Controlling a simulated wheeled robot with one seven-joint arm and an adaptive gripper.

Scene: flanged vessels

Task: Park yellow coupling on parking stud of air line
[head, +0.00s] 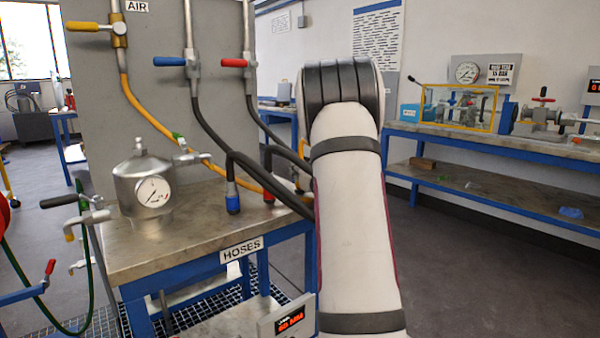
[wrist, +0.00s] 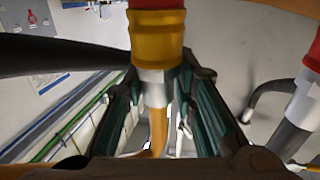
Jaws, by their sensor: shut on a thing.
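The yellow coupling (wrist: 157,38) is in the upper middle of the wrist view, with a metal collar below it and the yellow hose (wrist: 157,128) running from it between my fingers. A red part (wrist: 156,4) sits against its far end, cut off by the frame edge; I cannot tell what it is. My gripper (wrist: 155,88) is shut on the coupling at its collar. In the head view my arm hides the gripper and coupling; the yellow hose (head: 149,115) runs down from the yellow-handled valve (head: 117,30) under the AIR label. I cannot make out the parking stud.
A blue coupling (head: 232,197) and a red coupling (head: 268,186) stand on the HOSES bench (head: 150,245), with black hoses looping close by. A vessel with a gauge (head: 146,185) stands at the bench's left. In the wrist view a red-ended metal fitting (wrist: 305,90) is at right.

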